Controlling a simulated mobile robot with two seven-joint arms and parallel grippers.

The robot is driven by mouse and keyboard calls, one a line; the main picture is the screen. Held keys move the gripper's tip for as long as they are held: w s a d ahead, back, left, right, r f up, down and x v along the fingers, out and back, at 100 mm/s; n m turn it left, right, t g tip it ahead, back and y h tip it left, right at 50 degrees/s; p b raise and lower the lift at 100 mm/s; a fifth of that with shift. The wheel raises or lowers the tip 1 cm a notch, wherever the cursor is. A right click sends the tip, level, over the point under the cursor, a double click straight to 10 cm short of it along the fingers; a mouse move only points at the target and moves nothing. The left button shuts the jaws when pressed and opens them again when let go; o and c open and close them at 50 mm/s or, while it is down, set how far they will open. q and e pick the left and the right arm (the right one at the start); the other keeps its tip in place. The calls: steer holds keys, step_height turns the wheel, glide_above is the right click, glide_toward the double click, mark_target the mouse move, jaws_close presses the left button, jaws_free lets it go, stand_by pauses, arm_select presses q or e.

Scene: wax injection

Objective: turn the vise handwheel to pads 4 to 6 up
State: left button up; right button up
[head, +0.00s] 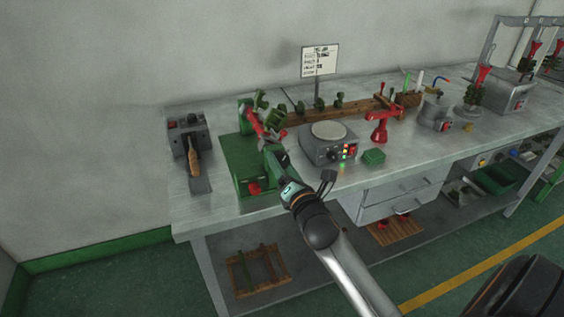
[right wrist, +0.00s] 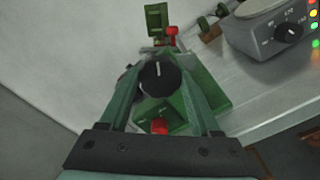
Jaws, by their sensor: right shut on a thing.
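The green vise (head: 238,160) stands on the bench near its left end, with a red arm (head: 252,120) and green pads (head: 266,107) at its top. My right gripper (head: 270,150) reaches in at the vise's right side and covers part of it. In the right wrist view, the black handwheel (right wrist: 160,79) with a white mark pointing up the picture sits between the fingertips. My right gripper (right wrist: 161,85) is shut on it. A green pad (right wrist: 157,18) and a red part (right wrist: 171,31) show beyond it. I cannot read any pad numbers. My left gripper is out of view.
A grey heater box (head: 326,145) with a round plate stands just right of the vise. A dark grey device (head: 186,135) is at left. A wooden rack (head: 345,115) and a sign (head: 320,61) are behind. A green block (head: 374,157) and red stand (head: 381,128) are farther right.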

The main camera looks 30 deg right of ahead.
steer(key=shift+r+m+p, duration=0.1)
steer(key=shift+m+p, duration=0.7)
steer(key=shift+m, duration=1.2)
steer(key=shift+m+p, duration=0.8)
steer(key=shift+m, duration=1.3)
steer(key=shift+m+p, duration=0.85)
steer(key=shift+m, duration=1.35)
steer(key=shift+m+p, duration=0.85)
steer(key=shift+m, duration=1.25)
steer(key=shift+m+p, duration=0.35)
steer(key=shift+m, duration=6.25)
